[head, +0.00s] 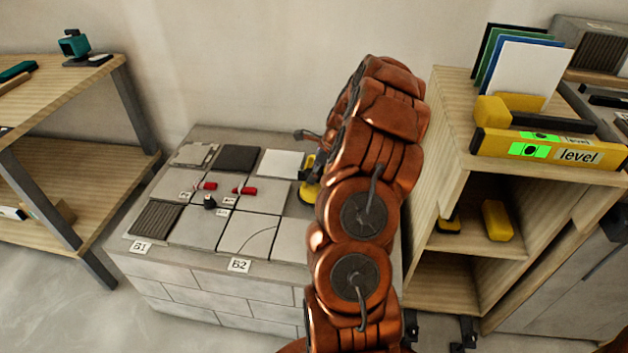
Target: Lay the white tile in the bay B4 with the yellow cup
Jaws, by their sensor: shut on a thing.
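A white tile (281,163) lies flat at the back right of the tiled block. Another white tile (522,74) stands upright in the rack on the right-hand shelf. A yellow cup-like tool (309,194) shows at the left edge of my arm, beside the flat white tile; the arm hides much of it. My gripper (314,163) is mostly behind the arm, shut on this yellow cup. The grip itself and anything under the cup are hidden. Labels B1 (141,247) and B2 (239,265) are at the block's front; I cannot read a B4 label.
The block (190,285) carries grey, dark and ribbed tiles, with red clips (243,191) and a dark knob (209,202) in the joints. A yellow level (550,150) lies on the right shelf unit, close to my arm. A wooden bench (80,207) stands left.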

